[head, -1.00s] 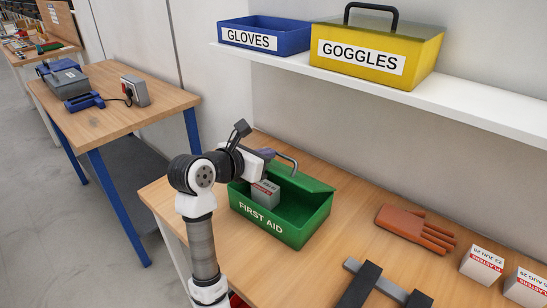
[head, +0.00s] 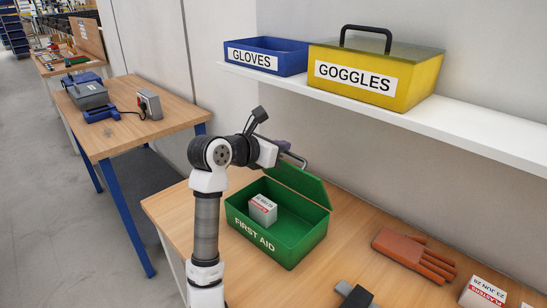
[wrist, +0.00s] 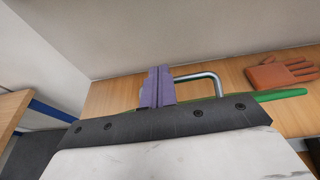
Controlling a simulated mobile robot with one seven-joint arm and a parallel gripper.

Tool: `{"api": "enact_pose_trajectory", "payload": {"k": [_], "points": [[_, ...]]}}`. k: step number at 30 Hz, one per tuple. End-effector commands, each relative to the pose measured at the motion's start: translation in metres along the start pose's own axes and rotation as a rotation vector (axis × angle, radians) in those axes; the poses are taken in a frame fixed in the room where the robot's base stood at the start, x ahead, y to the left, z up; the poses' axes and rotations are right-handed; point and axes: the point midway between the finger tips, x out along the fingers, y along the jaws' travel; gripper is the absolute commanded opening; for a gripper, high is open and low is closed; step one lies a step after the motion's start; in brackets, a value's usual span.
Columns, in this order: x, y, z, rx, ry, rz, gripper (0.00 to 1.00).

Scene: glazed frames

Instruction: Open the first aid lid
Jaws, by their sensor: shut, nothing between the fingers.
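The green first aid box (head: 270,243) stands on the wooden bench. Its green lid (head: 305,187) is raised at the back, inner side facing the front, so the inside is open to view. A metal handle (head: 295,158) is at the lid's far side; it also shows in the wrist view (wrist: 211,78), with a strip of green lid (wrist: 280,95). My gripper (head: 281,147) is behind the lid's upper left edge, partly hidden by my arm. In the wrist view my gripper (wrist: 157,87) is shut and empty, just left of the handle; I cannot tell whether it touches.
A white plasters carton (head: 263,209) sits inside the box. Orange gloves (head: 414,255) and another carton (head: 484,296) lie to the right on the bench (head: 345,240). A shelf (head: 420,120) above holds a blue gloves bin (head: 265,57) and a yellow goggles box (head: 376,72).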

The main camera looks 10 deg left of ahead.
Motion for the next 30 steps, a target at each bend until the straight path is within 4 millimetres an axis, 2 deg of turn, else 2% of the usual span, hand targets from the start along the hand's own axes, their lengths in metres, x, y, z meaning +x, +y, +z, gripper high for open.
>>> {"api": "enact_pose_trajectory", "payload": {"k": [6,12,30], "points": [[0.019,0.0,0.011,0.001,0.0,0.001,0.0],[0.028,0.0,0.016,0.0,0.0,0.001,0.0],[0.03,0.0,0.017,-0.001,0.0,0.0,0.0]]}}
